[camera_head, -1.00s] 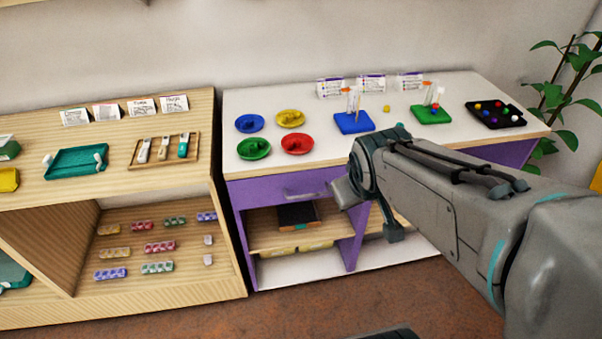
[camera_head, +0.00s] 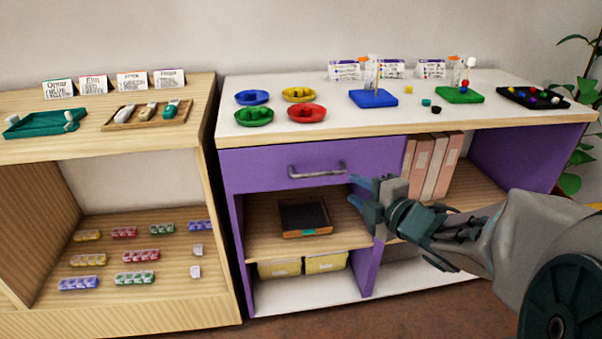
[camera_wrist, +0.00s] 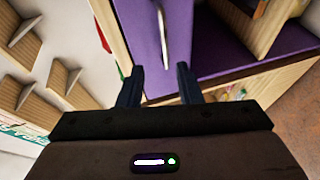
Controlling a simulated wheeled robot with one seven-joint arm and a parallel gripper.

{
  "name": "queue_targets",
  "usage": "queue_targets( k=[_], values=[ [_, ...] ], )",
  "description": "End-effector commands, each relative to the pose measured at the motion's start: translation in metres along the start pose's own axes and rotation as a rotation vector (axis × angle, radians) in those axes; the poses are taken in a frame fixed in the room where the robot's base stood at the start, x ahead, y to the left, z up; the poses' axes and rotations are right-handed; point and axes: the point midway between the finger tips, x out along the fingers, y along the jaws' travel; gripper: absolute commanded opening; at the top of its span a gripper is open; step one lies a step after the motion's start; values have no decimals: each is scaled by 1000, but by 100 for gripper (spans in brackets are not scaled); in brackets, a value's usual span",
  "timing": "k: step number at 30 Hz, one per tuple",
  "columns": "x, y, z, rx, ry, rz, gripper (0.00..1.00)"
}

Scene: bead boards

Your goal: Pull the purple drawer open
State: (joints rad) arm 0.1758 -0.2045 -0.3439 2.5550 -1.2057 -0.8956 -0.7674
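The purple drawer (camera_head: 255,171) is shut, its front flush under the white top of the desk. Its grey bar handle (camera_head: 316,172) is in clear view. My gripper (camera_head: 355,193) is to the right of the handle and slightly lower, apart from it, with nothing between its fingers. In the wrist view my gripper (camera_wrist: 159,86) has its two dark fingers spread apart. The handle (camera_wrist: 164,40) shows there as a pale bar beyond the fingertips, roughly in line with the gap, against the purple drawer front (camera_wrist: 148,22).
The desk's white top (camera_head: 330,119) holds coloured dishes, bead boards and cards. Below the drawer are a dark tray (camera_head: 304,217) on a shelf and yellow bins (camera_head: 326,262). Upright binders (camera_head: 437,165) stand right of the purple divider. A wooden shelf unit (camera_head: 150,150) stands left.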

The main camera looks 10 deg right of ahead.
Motion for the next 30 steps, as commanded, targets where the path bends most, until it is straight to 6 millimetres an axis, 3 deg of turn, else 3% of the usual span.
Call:
queue_targets(
  k=[3,8,14,24,30],
  values=[
    [1,-11,-4,-31,41,10,32],
    [7,-9,-7,-40,56,12,32],
    [29,-8,-8,-37,55,10,32],
    [103,-12,-11,-39,53,12,32],
    [129,-10,-12,-39,52,13,32]
  ],
)
